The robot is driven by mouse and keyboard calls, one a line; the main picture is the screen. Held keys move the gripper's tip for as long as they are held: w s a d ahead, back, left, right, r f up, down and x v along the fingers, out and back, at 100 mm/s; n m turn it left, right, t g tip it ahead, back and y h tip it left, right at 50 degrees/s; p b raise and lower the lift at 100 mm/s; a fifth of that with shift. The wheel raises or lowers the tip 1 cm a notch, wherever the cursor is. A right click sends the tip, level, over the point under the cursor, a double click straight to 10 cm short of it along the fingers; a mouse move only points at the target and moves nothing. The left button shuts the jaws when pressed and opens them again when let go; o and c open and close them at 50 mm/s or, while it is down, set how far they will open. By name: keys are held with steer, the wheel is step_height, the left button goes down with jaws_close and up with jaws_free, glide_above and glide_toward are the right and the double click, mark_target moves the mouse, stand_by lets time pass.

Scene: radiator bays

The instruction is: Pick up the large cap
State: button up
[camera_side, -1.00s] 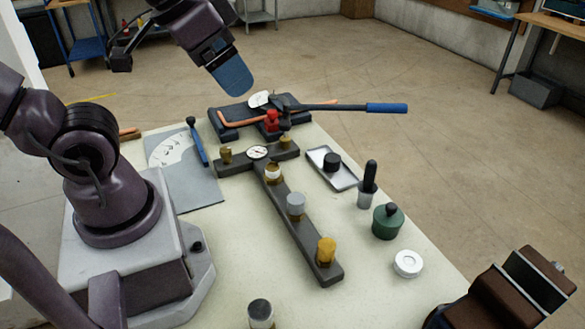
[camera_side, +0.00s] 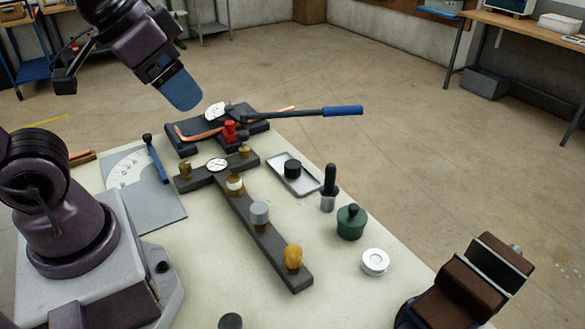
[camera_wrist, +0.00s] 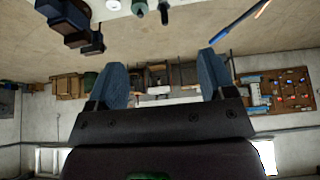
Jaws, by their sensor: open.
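Several cap-like pieces show in the side view, and I cannot tell for sure which is the large cap. A grey cap (camera_side: 259,212) sits on the dark T-shaped manifold (camera_side: 272,246), between a white-banded brass fitting (camera_side: 234,184) and a yellow-brass one (camera_side: 293,257). A black cap (camera_side: 292,168) stands in a small grey tray (camera_side: 309,186). A dark round top (camera_side: 230,321) is cut off at the bottom edge. My gripper (camera_side: 182,92) is high above the far left of the table, apart from all of these. Its blue fingers are spread and empty in the wrist view (camera_wrist: 163,80).
A blue-handled lever (camera_side: 343,111) and copper pipe lie over a dark stand at the table's far end. A green pot (camera_side: 350,224), a black-handled brush-like tool (camera_side: 329,188) and a white ring (camera_side: 375,262) stand at right. A brown vise-like block (camera_side: 470,285) is near the right corner.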

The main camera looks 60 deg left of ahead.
steer(key=m+g, duration=0.6)
steer(key=m, duration=0.7)
glide_above(293, 164)
step_height(293, 164, down, 21)
step_height(293, 164, down, 12)
steer(key=shift+f, duration=0.25)
steer(key=c, duration=1)
